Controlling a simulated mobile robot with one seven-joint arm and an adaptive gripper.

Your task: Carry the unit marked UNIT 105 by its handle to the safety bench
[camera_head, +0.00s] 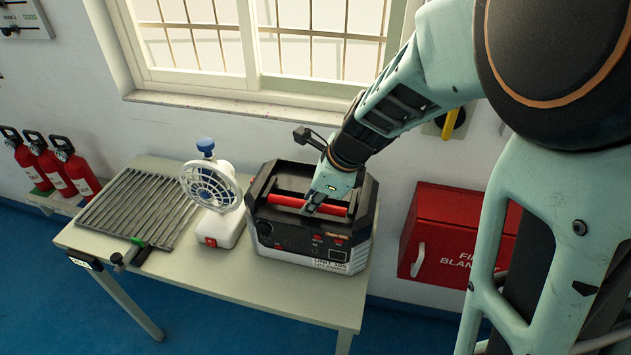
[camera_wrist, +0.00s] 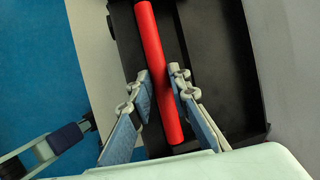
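The unit (camera_head: 295,232) is a black power box with a light lower band and a red handle on top. It stands upright on a pale table; its front label reads UNIT 10-something, the last digit too blurred to be sure. My gripper (camera_head: 322,200) reaches down to the handle from the upper right. In the wrist view the red handle (camera_wrist: 151,40) runs between the two fingers of my gripper (camera_wrist: 160,76), one close on each side. Whether the fingertips press on it cannot be told. No bench marked as the safety bench can be made out.
On the table (camera_head: 270,300), a white fan (camera_head: 212,190) stands close left of the unit, and a slatted rack (camera_head: 140,205) lies further left. A red fire blanket box (camera_head: 455,235) hangs on the wall at right. Red extinguishers (camera_head: 75,170) stand at left. Blue floor is clear in front.

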